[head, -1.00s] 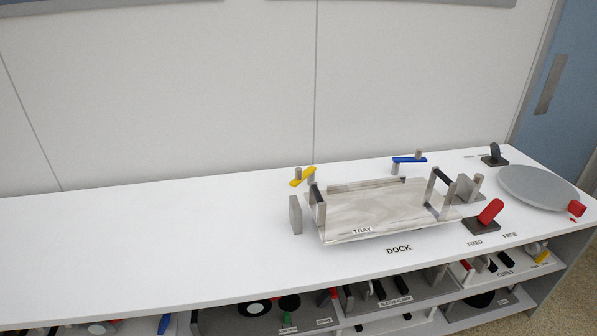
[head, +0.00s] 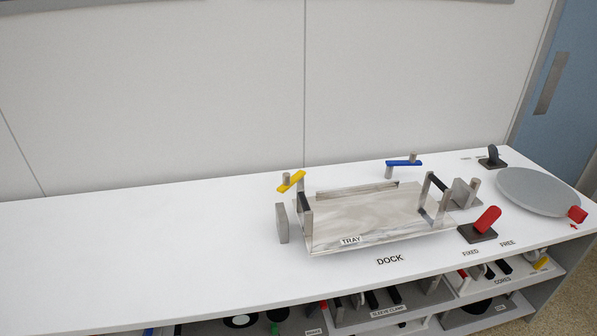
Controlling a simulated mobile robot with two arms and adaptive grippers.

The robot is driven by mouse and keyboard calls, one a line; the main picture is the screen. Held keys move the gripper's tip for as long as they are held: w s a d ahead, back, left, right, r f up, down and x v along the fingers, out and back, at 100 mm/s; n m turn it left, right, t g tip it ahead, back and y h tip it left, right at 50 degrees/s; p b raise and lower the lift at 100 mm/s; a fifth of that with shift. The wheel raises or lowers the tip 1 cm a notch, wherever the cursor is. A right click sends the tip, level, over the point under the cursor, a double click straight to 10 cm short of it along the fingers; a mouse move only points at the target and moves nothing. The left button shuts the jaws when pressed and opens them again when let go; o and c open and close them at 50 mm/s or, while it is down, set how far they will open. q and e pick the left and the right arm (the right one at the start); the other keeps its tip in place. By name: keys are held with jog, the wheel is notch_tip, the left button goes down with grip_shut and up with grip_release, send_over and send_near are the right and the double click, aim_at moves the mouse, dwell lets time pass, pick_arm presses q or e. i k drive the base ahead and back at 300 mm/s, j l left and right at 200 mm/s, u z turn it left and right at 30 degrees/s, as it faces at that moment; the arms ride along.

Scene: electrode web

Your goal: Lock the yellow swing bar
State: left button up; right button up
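The yellow swing bar (head: 291,181) sits at the back left corner of the metal tray (head: 365,217), on a short post, with a small grey peg rising beside it. It lies at a slant, its near end pointing left and its far end towards the back right. A blue swing bar (head: 404,162) stands at the back of the tray, set crosswise on its own post. The tray rests on the white bench behind the DOCK label. Neither of my grippers shows in the head view.
A grey upright block (head: 282,223) stands left of the tray. A red lever (head: 486,220) on a dark base is right of it, near the FIXED and FREE labels. A round grey plate (head: 537,191) lies at the right end. The bench's left part (head: 130,250) is clear.

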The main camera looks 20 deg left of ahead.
aim_at(297, 178)
jog(key=i+l+z, duration=0.1)
jog(key=i, duration=0.3)
jog(key=i+l, duration=0.25)
jog(key=i, duration=0.15)
jog(key=l+z, duration=0.05)
